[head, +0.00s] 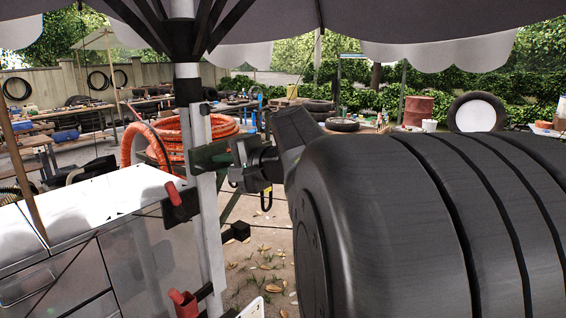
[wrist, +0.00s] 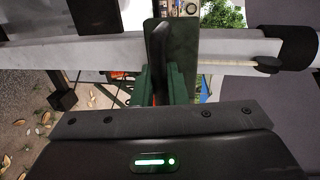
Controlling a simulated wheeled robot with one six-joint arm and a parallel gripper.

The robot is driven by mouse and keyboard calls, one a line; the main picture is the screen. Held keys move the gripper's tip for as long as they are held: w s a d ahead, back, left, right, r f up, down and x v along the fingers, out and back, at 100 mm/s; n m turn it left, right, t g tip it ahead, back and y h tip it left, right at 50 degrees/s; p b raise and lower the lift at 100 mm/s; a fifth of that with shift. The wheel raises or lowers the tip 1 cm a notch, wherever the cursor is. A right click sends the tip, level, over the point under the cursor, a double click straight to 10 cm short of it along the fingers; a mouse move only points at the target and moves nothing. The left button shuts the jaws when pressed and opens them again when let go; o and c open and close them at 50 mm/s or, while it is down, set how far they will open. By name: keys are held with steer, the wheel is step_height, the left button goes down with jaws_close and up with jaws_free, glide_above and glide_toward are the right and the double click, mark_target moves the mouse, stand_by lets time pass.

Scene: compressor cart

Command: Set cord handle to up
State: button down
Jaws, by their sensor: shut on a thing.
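A dark, narrow, slightly curved handle (wrist: 158,48), which looks like the cord handle, stands in front of a dark green plate (wrist: 182,35) in the wrist view. The plate is at the pale pole, and a green part also shows there in the head view (head: 208,157). My gripper (wrist: 160,88) has its green fingers shut on the lower end of the handle. In the head view my gripper (head: 234,155) is just right of the pole, and the handle itself cannot be made out there.
The pale upright pole (head: 206,225) carries a dark canopy (head: 400,25) overhead. A silver metal cart (head: 85,230) stands at left, with a red lever (head: 173,193) and a lower red clamp (head: 184,302) near the pole. Orange hose (head: 190,130) coils lie behind.

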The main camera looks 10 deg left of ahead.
steer(key=shift+f, duration=0.15)
step_height(320, 180, down, 32)
steer(key=b, duration=2.9)
steer(key=shift+f, duration=0.15)
steer(key=c, duration=1.6)
jaws_free()
steer(key=shift+o, duration=0.2)
steer(key=shift+r, duration=0.2)
steer(key=shift+d, duration=0.1)
steer(key=p+v, duration=0.1)
steer(key=v, duration=1.2)
steer(key=shift+s+d, duration=0.15)
steer(key=shift+d, duration=0.15)
